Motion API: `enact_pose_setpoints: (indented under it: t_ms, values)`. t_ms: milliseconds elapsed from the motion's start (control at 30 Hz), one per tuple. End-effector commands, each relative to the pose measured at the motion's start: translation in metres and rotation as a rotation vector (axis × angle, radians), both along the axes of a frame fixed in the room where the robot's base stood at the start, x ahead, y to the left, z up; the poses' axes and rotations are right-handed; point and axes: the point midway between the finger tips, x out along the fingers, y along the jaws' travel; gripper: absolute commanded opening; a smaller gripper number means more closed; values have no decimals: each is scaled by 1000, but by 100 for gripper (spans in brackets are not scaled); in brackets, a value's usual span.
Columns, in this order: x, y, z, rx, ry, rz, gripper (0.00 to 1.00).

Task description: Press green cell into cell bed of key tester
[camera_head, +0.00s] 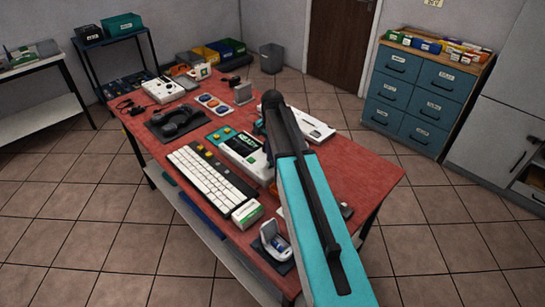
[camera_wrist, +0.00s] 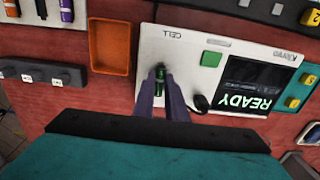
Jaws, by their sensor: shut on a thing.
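The key tester (camera_head: 245,150) is a white box on the red table, with a dark screen showing green text. In the wrist view the tester (camera_wrist: 205,62) carries the label CELL, a green square button (camera_wrist: 211,58) and a screen (camera_wrist: 250,84) reading READY. My gripper (camera_wrist: 160,75) is shut on the green cell (camera_wrist: 159,90), a small dark green cylinder, at the CELL end of the tester. The fingers hide the cell bed, so I cannot tell how deep the cell sits. In the head view my arm hides the gripper.
An orange tray (camera_wrist: 110,47) lies beside the tester's CELL end. A dark rack (camera_wrist: 42,74) and purple and orange cylinders (camera_wrist: 67,10) are farther left. In the head view, a white keyboard (camera_head: 207,178) and a green-and-white box (camera_head: 247,214) lie near the tester.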

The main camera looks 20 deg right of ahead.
Motion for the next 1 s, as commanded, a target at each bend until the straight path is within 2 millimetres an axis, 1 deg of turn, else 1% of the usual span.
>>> enact_pose_setpoints:
  t_ms: [1000]
  values:
    - [0,0,-6,0,0,0,1]
